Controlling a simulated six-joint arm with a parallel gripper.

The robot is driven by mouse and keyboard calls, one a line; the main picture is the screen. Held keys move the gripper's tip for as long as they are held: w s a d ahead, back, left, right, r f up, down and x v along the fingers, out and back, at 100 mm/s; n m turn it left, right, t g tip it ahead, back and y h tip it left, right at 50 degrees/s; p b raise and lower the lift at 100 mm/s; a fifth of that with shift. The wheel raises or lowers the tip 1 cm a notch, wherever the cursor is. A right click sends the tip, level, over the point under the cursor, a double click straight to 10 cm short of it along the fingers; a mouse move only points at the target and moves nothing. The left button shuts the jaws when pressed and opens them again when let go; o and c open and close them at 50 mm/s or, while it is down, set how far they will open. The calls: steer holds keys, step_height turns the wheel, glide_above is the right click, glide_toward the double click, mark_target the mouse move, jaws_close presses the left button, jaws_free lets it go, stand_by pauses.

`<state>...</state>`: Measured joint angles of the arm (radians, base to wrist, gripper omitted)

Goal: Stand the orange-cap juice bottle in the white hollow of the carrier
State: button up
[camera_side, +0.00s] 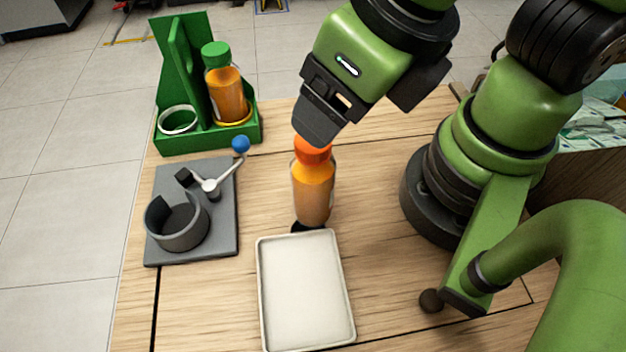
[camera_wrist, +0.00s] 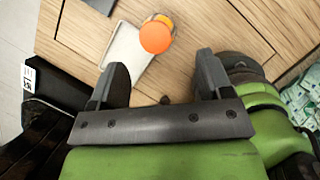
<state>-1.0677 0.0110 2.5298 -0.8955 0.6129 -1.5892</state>
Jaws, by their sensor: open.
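The orange-cap juice bottle (camera_side: 313,188) stands upright on the table behind the white tray. My gripper (camera_side: 318,138) is above it, and its fingers overlap the cap in the side view. In the wrist view the orange cap (camera_wrist: 155,37) lies ahead of the open, empty fingers (camera_wrist: 160,80), not between them. The green carrier (camera_side: 185,55) stands at the back left. Its white-ringed hollow (camera_side: 178,120) is empty. Its yellow-ringed hollow holds a green-cap juice bottle (camera_side: 226,90).
A grey plate (camera_side: 165,252) with a dark round holder (camera_side: 178,230) and a blue-knobbed lever (camera_side: 240,144) sits left of the bottle. The white tray (camera_side: 305,290) is empty in front. Table between bottle and carrier is clear apart from the lever.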

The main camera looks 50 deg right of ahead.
mark_target(313, 183)
steer(key=shift+a+x, duration=0.15)
steer(key=shift+x, duration=0.8)
steer(key=shift+a+x, duration=0.15)
steer(key=shift+x, duration=1.7)
jaws_close()
